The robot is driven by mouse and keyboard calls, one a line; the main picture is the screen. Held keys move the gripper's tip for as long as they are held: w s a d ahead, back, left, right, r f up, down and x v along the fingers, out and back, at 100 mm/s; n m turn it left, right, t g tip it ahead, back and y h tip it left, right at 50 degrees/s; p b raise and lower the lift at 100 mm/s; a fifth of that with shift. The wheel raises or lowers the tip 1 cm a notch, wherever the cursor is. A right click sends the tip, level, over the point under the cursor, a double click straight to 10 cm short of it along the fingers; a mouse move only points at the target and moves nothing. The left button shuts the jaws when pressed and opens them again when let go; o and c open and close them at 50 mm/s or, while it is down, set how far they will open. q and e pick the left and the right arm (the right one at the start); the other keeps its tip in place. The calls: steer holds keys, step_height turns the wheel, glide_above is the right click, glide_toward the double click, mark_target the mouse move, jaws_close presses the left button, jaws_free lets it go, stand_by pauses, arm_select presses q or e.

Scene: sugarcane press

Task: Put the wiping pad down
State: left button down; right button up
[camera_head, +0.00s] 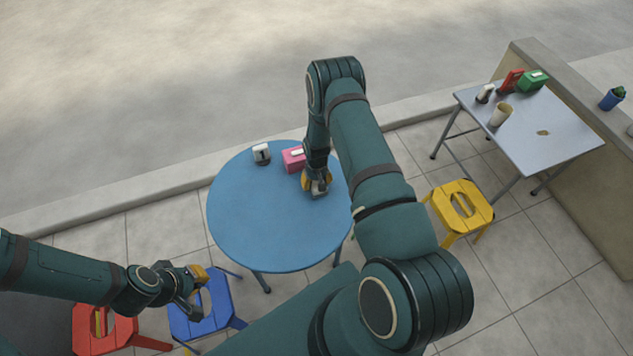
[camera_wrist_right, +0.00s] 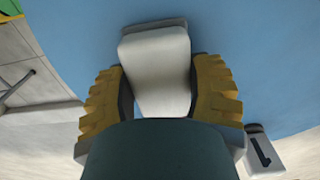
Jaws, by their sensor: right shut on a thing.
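My right gripper (camera_head: 317,188) is low over the right side of the round blue table (camera_head: 265,225). In the right wrist view its yellow fingers (camera_wrist_right: 160,95) are shut on a pale grey-white pad (camera_wrist_right: 157,70), one finger on each side. The pad is mostly hidden by the gripper in the head view. It is at or just above the tabletop; I cannot tell whether it touches. My left gripper (camera_head: 195,285) is at the lower left, over the blue stool, with no object seen in it; its finger opening is unclear.
A pink box (camera_head: 293,159) stands close behind my right gripper, with a white number stand (camera_head: 261,153) to its left. The table's front and left are clear. Blue (camera_head: 199,312), red (camera_head: 104,330) and yellow (camera_head: 461,207) stools stand around. A grey table (camera_head: 550,128) holds several items.

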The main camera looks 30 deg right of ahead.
steer(key=shift+r, duration=0.1)
steer(key=o, duration=1.2)
step_height(320, 180, up, 12)
steer(key=p, duration=0.3)
steer(key=s+a+r+y, duration=0.1)
steer(key=s+a+r, duration=0.1)
steer(key=s+a, duration=0.3)
steer(key=s+a+r+t+y, duration=0.1)
steer(key=s+a+r, duration=0.2)
steer(key=s+a, duration=0.3)
steer(key=s+a+r+n+y, duration=0.1)
steer(key=s+a+r, duration=0.2)
steer(key=a, duration=1)
steer(key=shift+s+a+r+t+y, duration=0.1)
steer(key=shift+s+r+t+y, duration=0.1)
steer(key=shift+s, duration=0.45)
steer(key=shift+s+a+r+t+y, duration=0.1)
steer(key=shift+s+y, duration=0.1)
steer(key=shift+s, duration=0.45)
steer(key=shift+f, duration=0.1)
